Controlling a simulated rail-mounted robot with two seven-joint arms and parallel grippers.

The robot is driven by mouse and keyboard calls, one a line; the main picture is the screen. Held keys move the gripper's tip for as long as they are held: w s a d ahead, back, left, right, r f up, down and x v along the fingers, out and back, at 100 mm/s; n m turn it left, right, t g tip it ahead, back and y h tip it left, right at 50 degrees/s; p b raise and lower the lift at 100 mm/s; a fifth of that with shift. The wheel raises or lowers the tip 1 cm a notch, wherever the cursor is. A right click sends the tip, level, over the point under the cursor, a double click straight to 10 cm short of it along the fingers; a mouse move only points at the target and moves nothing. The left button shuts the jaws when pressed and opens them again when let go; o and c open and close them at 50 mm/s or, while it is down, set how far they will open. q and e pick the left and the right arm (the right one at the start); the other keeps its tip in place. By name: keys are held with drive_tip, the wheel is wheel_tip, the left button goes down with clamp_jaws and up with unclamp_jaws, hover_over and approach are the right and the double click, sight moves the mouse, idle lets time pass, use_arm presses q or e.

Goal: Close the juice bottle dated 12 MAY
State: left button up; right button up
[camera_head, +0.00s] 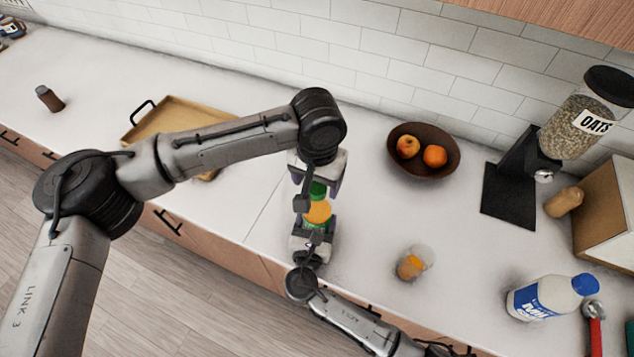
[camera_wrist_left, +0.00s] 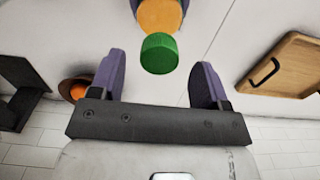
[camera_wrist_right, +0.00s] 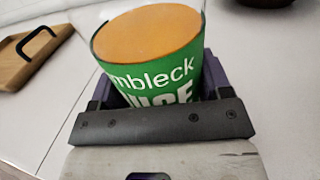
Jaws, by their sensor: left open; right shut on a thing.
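A juice bottle with orange contents and a green label (camera_head: 317,213) is held by my right gripper (camera_head: 311,240), which is shut on it. The right wrist view shows its label (camera_wrist_right: 155,80) close up; no date is readable there. A green cap (camera_head: 318,190) shows just above the orange part in the head view. In the left wrist view the cap (camera_wrist_left: 159,54) lies between and slightly beyond the fingers of my left gripper (camera_wrist_left: 158,75). The left gripper is open, with a gap on both sides of the cap. Whether the cap is seated on the bottle cannot be told.
A second clear container with orange contents (camera_head: 411,263) stands on the counter to the right. A wooden tray (camera_head: 170,118) lies left, partly behind my left arm.

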use_arm(q)
wheel_tip(320, 180, up, 10)
drive_tip(key=shift+r, duration=0.15)
idle(0.3)
use_arm(e)
drive_tip(key=o, duration=1.8)
use_arm(q)
drive_tip(key=shift+r+p, duration=0.3)
use_arm(e)
drive_tip(key=v, duration=1.4)
drive_tip(key=shift+w, duration=0.1)
